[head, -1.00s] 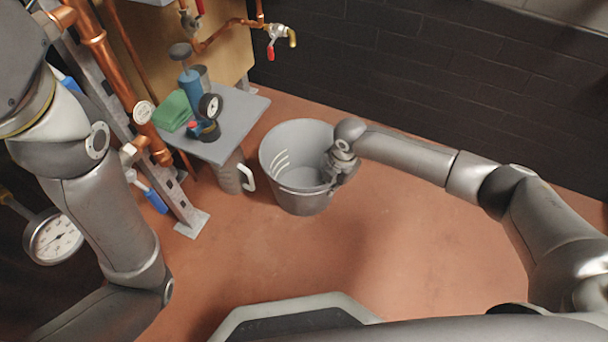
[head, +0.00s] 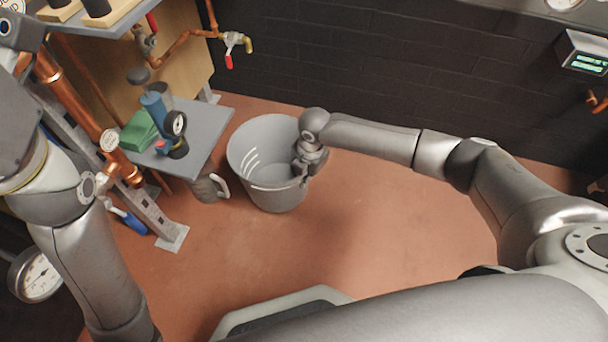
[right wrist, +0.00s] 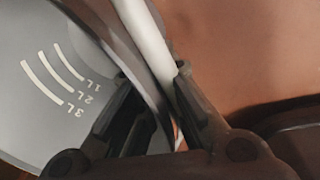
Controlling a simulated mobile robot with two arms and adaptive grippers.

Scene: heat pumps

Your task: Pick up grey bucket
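The grey bucket (head: 245,165) stands upright, mouth up, on or just above the red-brown floor; I cannot tell whether its base touches. White curved volume marks show on its inner wall, and they show closer in the right wrist view (right wrist: 60,75). My right gripper (head: 303,176) is at the bucket's right rim. In the right wrist view its fingers (right wrist: 155,105) straddle the rim, one inside and one outside, and look shut on it. The fingertips are partly hidden in the head view. My left arm is at the left edge; its gripper is out of view.
Copper pipes rise at left. Floor (head: 380,220) in front and right is clear.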

